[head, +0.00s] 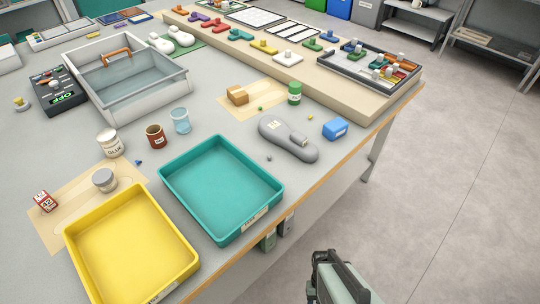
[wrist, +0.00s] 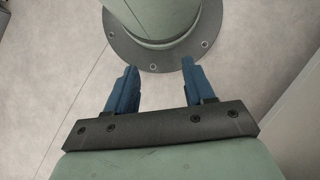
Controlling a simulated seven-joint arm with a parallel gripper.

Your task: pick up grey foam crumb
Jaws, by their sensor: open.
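A small grey crumb (head: 269,157) lies on the grey table top, between the teal tray and the grey insole-shaped tool. It is tiny in the head view and does not show in the wrist view. My gripper (wrist: 157,85) is open and empty in the wrist view, with its two blue fingers apart above the floor. In the head view, part of my arm shows at the bottom, off the table's front edge and well away from the crumb. The fingertips are not clear there.
The teal tray (head: 220,228) and yellow tray (head: 180,284) stand at the front. The grey tool (head: 285,137), a blue block (head: 335,128) and a green jar (head: 295,92) are near the crumb. A blue crumb (head: 139,162) and a green crumb (head: 261,108) lie elsewhere.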

